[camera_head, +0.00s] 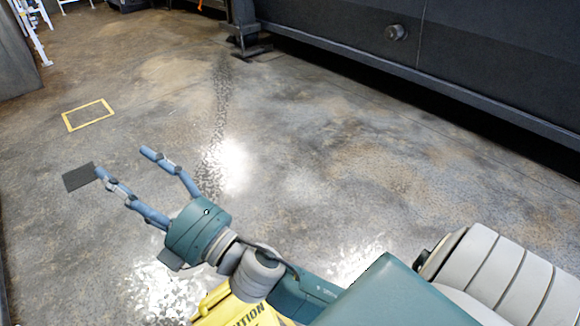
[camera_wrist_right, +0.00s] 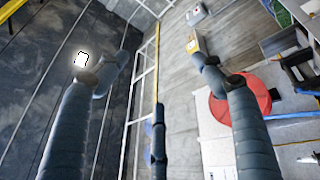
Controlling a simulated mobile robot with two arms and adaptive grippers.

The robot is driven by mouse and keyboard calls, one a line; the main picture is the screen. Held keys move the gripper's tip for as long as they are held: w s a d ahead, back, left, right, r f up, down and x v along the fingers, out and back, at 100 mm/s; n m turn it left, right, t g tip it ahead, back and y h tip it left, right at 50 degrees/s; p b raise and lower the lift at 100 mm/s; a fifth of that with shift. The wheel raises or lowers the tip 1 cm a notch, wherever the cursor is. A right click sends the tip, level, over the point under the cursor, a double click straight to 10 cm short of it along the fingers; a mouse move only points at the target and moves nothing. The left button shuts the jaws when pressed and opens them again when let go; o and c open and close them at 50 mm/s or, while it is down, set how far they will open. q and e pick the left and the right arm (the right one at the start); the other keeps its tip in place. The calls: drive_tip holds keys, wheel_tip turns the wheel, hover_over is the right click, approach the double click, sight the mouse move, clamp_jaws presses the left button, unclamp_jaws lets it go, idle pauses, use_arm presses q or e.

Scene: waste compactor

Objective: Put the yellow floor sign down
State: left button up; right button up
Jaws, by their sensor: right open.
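The yellow floor sign (camera_head: 232,308) shows at the bottom edge of the head view, with black "CAUTION" lettering. It is partly hidden behind my right wrist and cut off by the frame, so I cannot tell whether it touches the floor. My right gripper (camera_head: 122,162) points up and left, away from the sign, with its blue fingers spread and nothing between them. In the right wrist view the gripper (camera_wrist_right: 158,58) is also empty, and the sign is not seen there. My left gripper is not in view.
A yellow outlined rectangle (camera_head: 88,115) marks the floor at the left. A dark square (camera_head: 79,177) shows beside one fingertip. The large dark compactor (camera_head: 470,60) runs along the upper right. The floor between is clear. A red disc (camera_wrist_right: 240,100) shows in the right wrist view.

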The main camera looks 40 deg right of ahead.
drive_tip(key=s+d+f+m+g+h, duration=0.4)
drive_tip(key=d+f+m, duration=0.3)
drive_tip(key=f, duration=0.4)
drive_tip(key=s+d+f+m+g+h, duration=0.2)
drive_tip(key=d+f+m+g+h, duration=0.35)
drive_tip(key=f, duration=0.55)
drive_tip(key=s+f+m+g+y, duration=0.1)
drive_tip(key=s+f+m+g, duration=0.1)
drive_tip(key=s+f, duration=0.4)
drive_tip(key=s+d+f+m+g+y, duration=0.1)
drive_tip(key=s+f+g, duration=0.4)
drive_tip(key=s, duration=0.8)
drive_tip(key=shift+s+f+m, duration=0.4)
drive_tip(key=shift+f+m, duration=0.35)
drive_tip(key=shift+f, duration=0.05)
drive_tip(key=shift+w+r+g+p, duration=0.15)
drive_tip(key=shift+g+p, duration=0.2)
drive_tip(key=shift+p, duration=0.3)
